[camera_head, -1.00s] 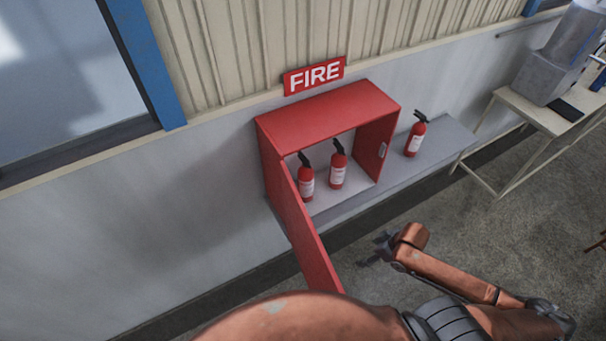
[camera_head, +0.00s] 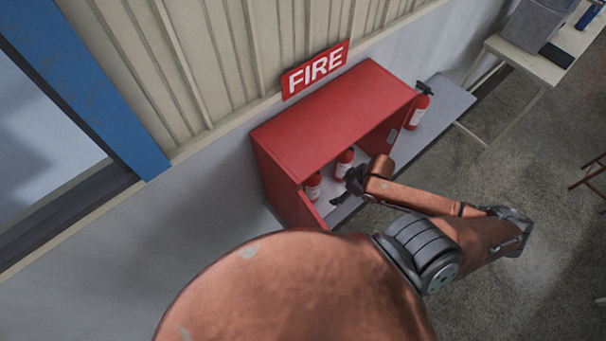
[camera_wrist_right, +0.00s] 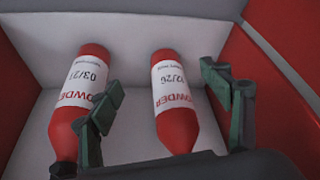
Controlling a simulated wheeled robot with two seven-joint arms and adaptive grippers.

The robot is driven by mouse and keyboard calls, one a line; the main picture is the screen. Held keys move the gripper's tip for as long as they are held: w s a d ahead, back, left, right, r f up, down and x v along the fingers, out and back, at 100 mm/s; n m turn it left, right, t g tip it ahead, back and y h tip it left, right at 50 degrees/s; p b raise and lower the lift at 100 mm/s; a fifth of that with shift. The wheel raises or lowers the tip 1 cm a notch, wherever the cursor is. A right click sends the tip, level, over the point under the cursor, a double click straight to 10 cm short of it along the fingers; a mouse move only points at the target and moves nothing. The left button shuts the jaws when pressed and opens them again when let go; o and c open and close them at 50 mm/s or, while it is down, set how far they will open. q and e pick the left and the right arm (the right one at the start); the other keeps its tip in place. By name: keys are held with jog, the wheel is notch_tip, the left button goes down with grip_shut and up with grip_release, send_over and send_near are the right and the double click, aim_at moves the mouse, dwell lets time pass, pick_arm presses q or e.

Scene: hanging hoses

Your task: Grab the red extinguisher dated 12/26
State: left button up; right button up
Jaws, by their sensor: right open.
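Two red extinguishers stand inside the open red cabinet (camera_head: 320,115). The right wrist view shows their labels upside down: the extinguisher dated 12/26 (camera_wrist_right: 175,95) is at the right, and one marked 03/27 (camera_wrist_right: 82,85) is at the left. As that view is inverted, the 12/26 one matches the left extinguisher (camera_head: 313,187) in the head view, the other the right one (camera_head: 344,163). My right gripper (camera_head: 343,190) is open and empty at the cabinet's front; its fingers (camera_wrist_right: 165,90) show on either side of the 12/26 extinguisher, apparently short of it. My left gripper is out of view.
A third red extinguisher (camera_head: 418,108) stands on the grey shelf (camera_head: 446,100) right of the cabinet. A red FIRE sign (camera_head: 315,69) is on the wall above. A table (camera_head: 525,62) stands at the back right.

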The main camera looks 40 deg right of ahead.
aim_at(312, 177)
jog(key=w+a+p, duration=0.1)
jog(key=w, duration=0.2)
jog(key=w+a+p, duration=0.1)
jog(key=w+a, duration=0.1)
jog(key=w, duration=0.2)
jog(key=w+a+p, duration=0.2)
jog(key=w, duration=0.2)
jog(key=shift+a+f, duration=0.1)
jog(key=shift+f, duration=0.4)
jog(key=shift+c, duration=0.7)
grip_shut()
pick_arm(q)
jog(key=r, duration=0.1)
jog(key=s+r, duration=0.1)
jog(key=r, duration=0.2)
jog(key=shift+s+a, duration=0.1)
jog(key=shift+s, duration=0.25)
pick_arm(e)
jog(key=shift+w, duration=0.1)
